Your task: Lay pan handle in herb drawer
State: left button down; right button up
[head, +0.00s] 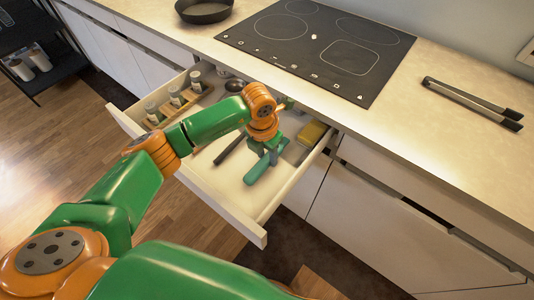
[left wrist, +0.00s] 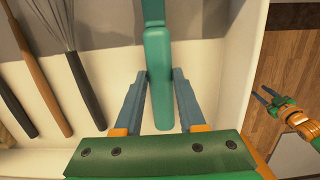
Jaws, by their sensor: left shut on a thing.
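The herb drawer (head: 226,212) is pulled open below the counter, with herb jars (head: 153,108) at its left side. The teal pan handle (head: 257,169) is inside the drawer's outline, over the bare right part of its floor. My left gripper (head: 268,150) reaches down into the drawer and is shut on the handle. In the left wrist view the handle (left wrist: 158,75) runs between the two fingers, roughly parallel to the drawer's side wall. Whether it touches the floor I cannot tell. My right gripper (left wrist: 267,97) shows small outside the drawer, its fingers apart and empty.
A whisk (left wrist: 72,65) and a wooden-handled utensil (left wrist: 38,62) lie left of the handle. A yellow block (head: 312,133) sits near the drawer's right back. On the counter are a cooktop (head: 315,50), a dark pan (head: 203,10) and tongs (head: 472,102).

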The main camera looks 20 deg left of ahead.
pick_arm(q)
jog(key=shift+f+b, duration=0.45)
dwell(0.5)
jog(key=shift+c, duration=2.1)
grip_release()
jog(key=shift+r, duration=0.15)
